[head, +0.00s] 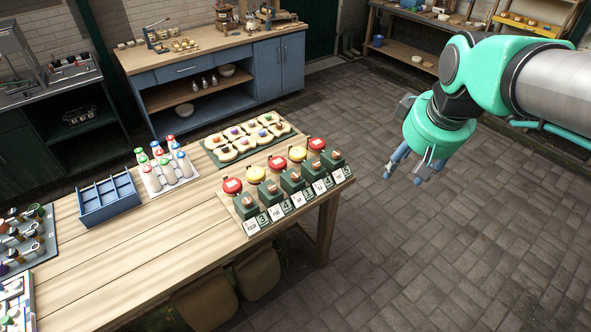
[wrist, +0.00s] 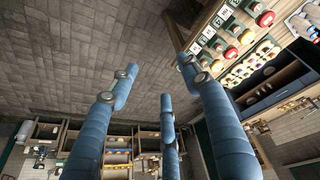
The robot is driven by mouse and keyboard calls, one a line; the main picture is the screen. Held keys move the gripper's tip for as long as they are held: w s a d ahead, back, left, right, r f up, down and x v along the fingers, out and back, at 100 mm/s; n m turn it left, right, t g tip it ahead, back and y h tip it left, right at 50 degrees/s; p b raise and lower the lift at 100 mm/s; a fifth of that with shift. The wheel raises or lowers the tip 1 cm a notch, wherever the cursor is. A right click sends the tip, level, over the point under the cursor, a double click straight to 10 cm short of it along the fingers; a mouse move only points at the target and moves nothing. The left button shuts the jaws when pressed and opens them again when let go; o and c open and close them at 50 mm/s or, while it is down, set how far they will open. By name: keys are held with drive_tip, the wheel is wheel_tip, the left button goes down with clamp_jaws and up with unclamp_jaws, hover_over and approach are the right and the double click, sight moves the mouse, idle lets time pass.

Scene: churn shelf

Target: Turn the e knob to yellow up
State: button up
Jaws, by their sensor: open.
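A row of several dark green knob boxes stands on a board at the right end of the wooden table. Each box has a brown knob on top, such as the nearest knob box (head: 247,206) and the farthest knob box (head: 333,160). Behind them are round discs, alternating red (head: 232,186) and yellow (head: 255,175). White cards (head: 251,226) with numbers and small letters stand in front; the letters are too small to pick out e. My gripper (head: 407,178) is open and empty, over the floor right of the table. The row also shows in the wrist view, where my gripper (wrist: 158,85) is apart from it.
On the table (head: 150,250) are a tray of small items on pale pads (head: 243,152), coloured-top bottles (head: 167,173) and a blue divided box (head: 108,197). A blue workbench (head: 220,70) stands behind. The paved floor (head: 460,230) around my gripper is clear.

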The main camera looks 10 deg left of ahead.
drive_tip(key=w+a+n+g+p, duration=0.1)
drive_tip(key=w+a+n+p, duration=0.35)
drive_tip(key=w, duration=0.75)
drive_tip(key=n+g+p, duration=0.3)
drive_tip(key=n+p, duration=0.4)
drive_tip(key=n, duration=0.2)
hover_over(295, 175)
wheel_tip(295, 175, down, 26)
drive_tip(key=shift+m, duration=0.25)
wheel_tip(295, 175, down, 14)
drive_tip(key=shift+r+p, duration=0.15)
drive_tip(key=shift+p, duration=0.85)
